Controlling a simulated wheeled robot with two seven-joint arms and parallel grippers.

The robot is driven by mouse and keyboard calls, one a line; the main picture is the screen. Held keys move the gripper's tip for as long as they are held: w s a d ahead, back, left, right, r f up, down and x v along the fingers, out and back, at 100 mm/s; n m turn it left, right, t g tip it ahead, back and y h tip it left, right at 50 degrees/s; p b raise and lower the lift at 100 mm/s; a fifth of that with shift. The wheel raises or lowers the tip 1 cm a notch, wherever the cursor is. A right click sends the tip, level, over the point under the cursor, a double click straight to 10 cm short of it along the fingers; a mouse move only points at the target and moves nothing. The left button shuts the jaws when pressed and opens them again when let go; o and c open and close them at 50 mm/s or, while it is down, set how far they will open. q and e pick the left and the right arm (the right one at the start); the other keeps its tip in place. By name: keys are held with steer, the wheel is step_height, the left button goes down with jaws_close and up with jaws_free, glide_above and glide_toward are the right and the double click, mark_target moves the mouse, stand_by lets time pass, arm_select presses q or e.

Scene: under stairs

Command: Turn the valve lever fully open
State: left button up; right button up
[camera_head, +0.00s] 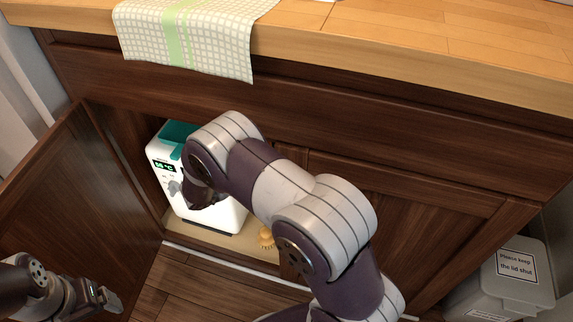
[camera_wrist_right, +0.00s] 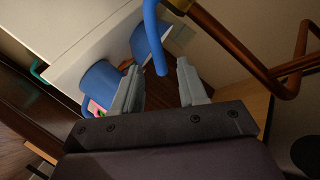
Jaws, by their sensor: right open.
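The valve lever (camera_wrist_right: 153,40) is a blue curved bar in the right wrist view, coming down from the top, with its rounded end between the fingertips or just beyond them. My right gripper (camera_wrist_right: 158,68) is open, with one finger on each side of the lever's end; I see no clear contact. A copper pipe (camera_wrist_right: 240,45) runs to the right of the lever. The lever's mount is cut off at the top edge. In the head view the valve is hidden inside the cabinet behind my right arm. My left gripper (camera_head: 107,298) is at the lower left, away from the valve; its jaw gap is unclear.
A white appliance (camera_head: 222,217) with a display and teal top stands inside the cabinet, close to my right arm. The cabinet door (camera_head: 85,195) is open at left. Blue objects (camera_wrist_right: 101,84) lie beyond the right fingers. A grey bin (camera_head: 510,285) stands at right.

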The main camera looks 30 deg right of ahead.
arm_select(q)
step_height(320, 180, down, 3)
steer(key=shift+r+b, duration=0.1)
steer(key=shift+b, duration=0.8)
arm_select(e)
steer(key=x, duration=0.6)
jaws_close()
arm_select(q)
steer(key=shift+r, duration=0.1)
